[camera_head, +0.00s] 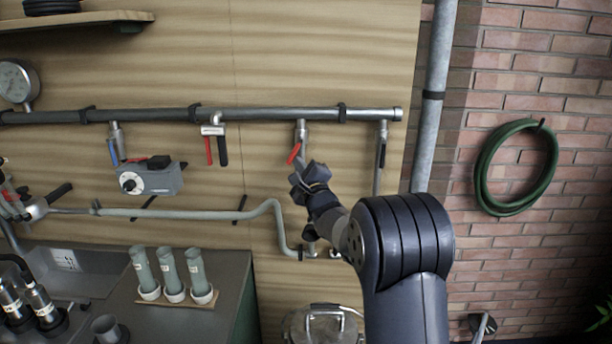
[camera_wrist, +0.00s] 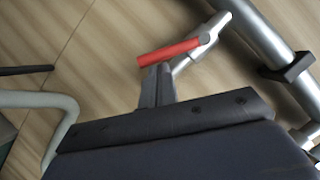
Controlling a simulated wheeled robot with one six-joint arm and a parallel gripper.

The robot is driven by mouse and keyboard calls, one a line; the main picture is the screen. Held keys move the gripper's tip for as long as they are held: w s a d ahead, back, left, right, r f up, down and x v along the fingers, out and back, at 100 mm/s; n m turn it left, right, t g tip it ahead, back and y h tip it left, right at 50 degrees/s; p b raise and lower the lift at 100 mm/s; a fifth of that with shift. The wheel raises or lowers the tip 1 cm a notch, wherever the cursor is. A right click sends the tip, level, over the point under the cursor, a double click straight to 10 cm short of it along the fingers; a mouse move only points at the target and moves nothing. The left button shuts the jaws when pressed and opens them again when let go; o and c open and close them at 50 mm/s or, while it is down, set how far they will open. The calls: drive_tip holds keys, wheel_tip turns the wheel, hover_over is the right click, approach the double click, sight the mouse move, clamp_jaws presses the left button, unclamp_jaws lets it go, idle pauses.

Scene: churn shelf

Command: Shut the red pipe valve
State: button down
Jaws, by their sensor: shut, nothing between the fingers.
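A red valve lever (camera_head: 294,153) sits on a short metal stub that hangs from the upper grey pipe, right of the middle of the board. It slants down to the left from the stub, neither in line with it nor square across it. The lever also shows in the wrist view (camera_wrist: 168,52). My gripper (camera_head: 299,169) is just below the lever, its fingers together and empty. In the wrist view the fingertips (camera_wrist: 157,72) meet the underside of the lever near its free end; I cannot tell whether they touch. My gripper hides part of the stub below.
A red and black lever pair (camera_head: 215,150), a grey box with a dial (camera_head: 152,178) and a black-handled valve (camera_head: 382,150) are nearby. A bent grey pipe (camera_head: 180,212) runs below. A vertical conduit (camera_head: 432,95) and a green hose (camera_head: 487,165) are right.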

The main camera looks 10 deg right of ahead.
drive_tip(key=a+m+t+h+b, duration=0.1)
drive_tip(key=m+h+b, duration=0.1)
drive_tip(key=m+b, duration=0.2)
drive_tip(key=a+r+m+h+b, duration=0.1)
drive_tip(key=a+m+h+b, duration=0.1)
drive_tip(key=m+b, duration=0.2)
drive_tip(key=a+r+m+t+h+b, duration=0.1)
drive_tip(key=m+h+b, duration=0.1)
drive_tip(key=m+b, duration=0.2)
drive_tip(key=shift+w+a+r+m+t+b, duration=0.1)
drive_tip(key=shift+w+a+m+t+b, duration=0.25)
drive_tip(key=shift+b, duration=0.3)
drive_tip(key=shift+d, duration=0.1)
drive_tip(key=b+v, duration=0.3)
drive_tip(key=v, duration=0.7)
drive_tip(key=shift+s+b, duration=0.35)
drive_tip(key=shift+b, duration=0.05)
